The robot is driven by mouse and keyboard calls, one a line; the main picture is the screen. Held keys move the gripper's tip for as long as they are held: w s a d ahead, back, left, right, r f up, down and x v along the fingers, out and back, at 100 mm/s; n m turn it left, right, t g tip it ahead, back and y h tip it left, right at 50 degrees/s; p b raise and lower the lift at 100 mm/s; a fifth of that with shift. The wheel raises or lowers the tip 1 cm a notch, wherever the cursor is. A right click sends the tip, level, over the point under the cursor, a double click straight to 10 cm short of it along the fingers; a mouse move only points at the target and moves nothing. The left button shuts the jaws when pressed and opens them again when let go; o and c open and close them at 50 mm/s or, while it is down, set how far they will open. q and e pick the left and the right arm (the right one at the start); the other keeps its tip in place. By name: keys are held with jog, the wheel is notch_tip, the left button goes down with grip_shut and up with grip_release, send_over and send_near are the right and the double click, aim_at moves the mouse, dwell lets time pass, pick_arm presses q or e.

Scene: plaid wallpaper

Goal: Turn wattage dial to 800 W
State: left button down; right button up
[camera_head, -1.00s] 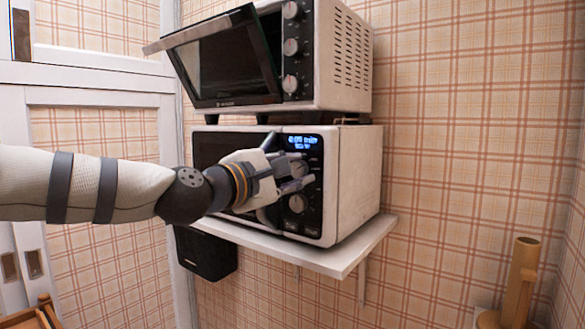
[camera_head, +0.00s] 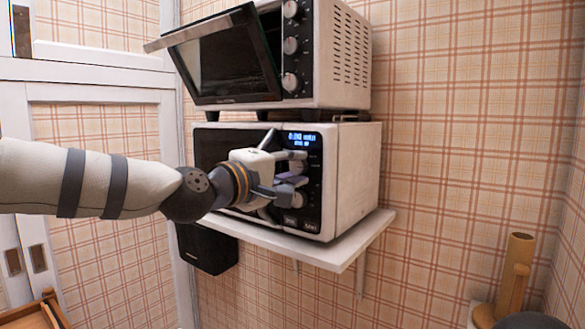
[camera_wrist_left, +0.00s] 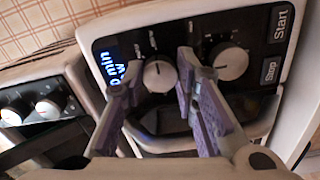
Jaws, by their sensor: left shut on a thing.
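The white microwave (camera_head: 357,185) stands on the shelf, with a black control panel and a lit blue display (camera_head: 301,139). My left gripper (camera_head: 299,168) is at the panel, just below the display. In the left wrist view its purple-padded fingers are shut on the upper dial (camera_wrist_left: 158,75), a round silver knob beside the display. The second dial (camera_wrist_left: 230,62) is free, nearer the Start and Stop buttons. The display text and dial markings are too small or skewed to read surely. The gripper partly hides the upper dial in the head view. My right gripper is out of view.
A toaster oven (camera_head: 343,60) with its door (camera_head: 222,58) tilted open sits above the microwave. The white shelf (camera_head: 345,256) has a dark box (camera_head: 207,250) beneath its left side. A wooden holder (camera_head: 514,275) stands at lower right. Space right of the microwave is clear.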

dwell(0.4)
pick_arm(q)
jog(key=c, duration=1.3)
grip_release()
jog(key=v, duration=1.2)
jog(key=shift+f, duration=0.1)
